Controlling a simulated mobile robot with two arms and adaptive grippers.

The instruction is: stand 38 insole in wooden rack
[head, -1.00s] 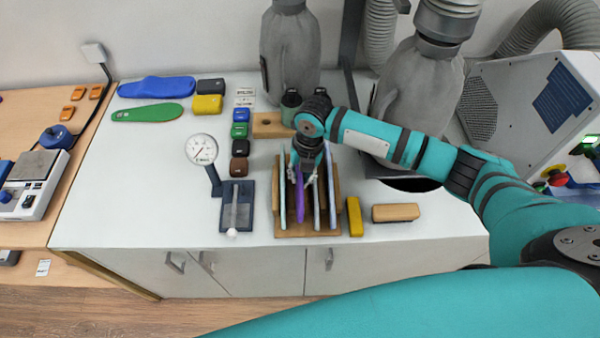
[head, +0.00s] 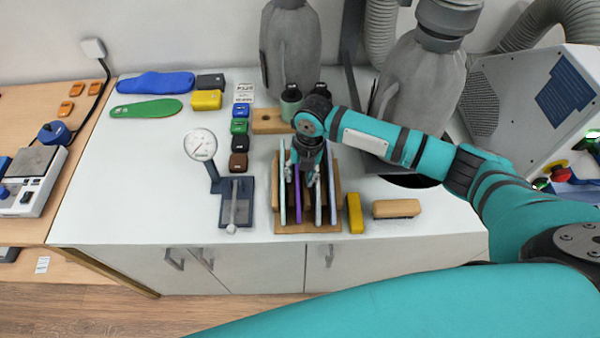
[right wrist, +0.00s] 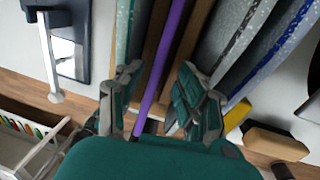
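The wooden rack (head: 283,229) stands on the white bench in the head view, with several thin insoles upright in it. The purple insole (head: 299,200) stands edge-on in the rack, between a pale insole on its left and others on its right. My right gripper (head: 302,178) is over the rack. In the right wrist view its two fingers (right wrist: 158,98) are spread apart, with the purple insole (right wrist: 173,40) between them and gaps showing beside it. No size number can be read. My left gripper is not in view.
A dial gauge (head: 200,145) stands left of the rack. A yellow block (head: 355,213) and a wooden brush (head: 396,209) lie to its right. Blue (head: 155,84) and green (head: 146,108) insoles lie flat at back left. The bench front left is clear.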

